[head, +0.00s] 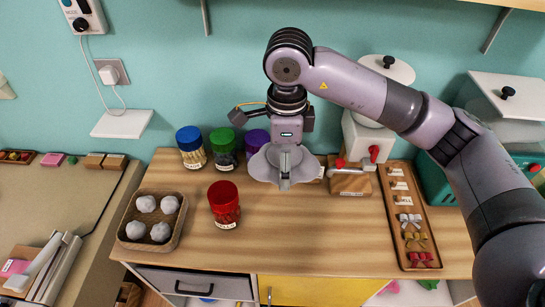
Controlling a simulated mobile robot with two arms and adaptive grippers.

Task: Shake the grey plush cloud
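The grey plush cloud (262,166) is at the back middle of the wooden counter, its lobes showing on both sides of my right gripper (284,180). My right arm comes in from the right, and its gripper points down. The fingers are seen edge-on and look closed on the cloud's middle, which they partly hide. I cannot tell whether the cloud touches the counter or hangs just above it. My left gripper is not in view.
Jars with blue (189,138), green (222,141) and purple (257,139) lids stand left of the cloud. A red-lidded jar (224,205) stands nearer. A tray of grey balls (132,213) is left; a bow tray (395,227) is right. The front middle is clear.

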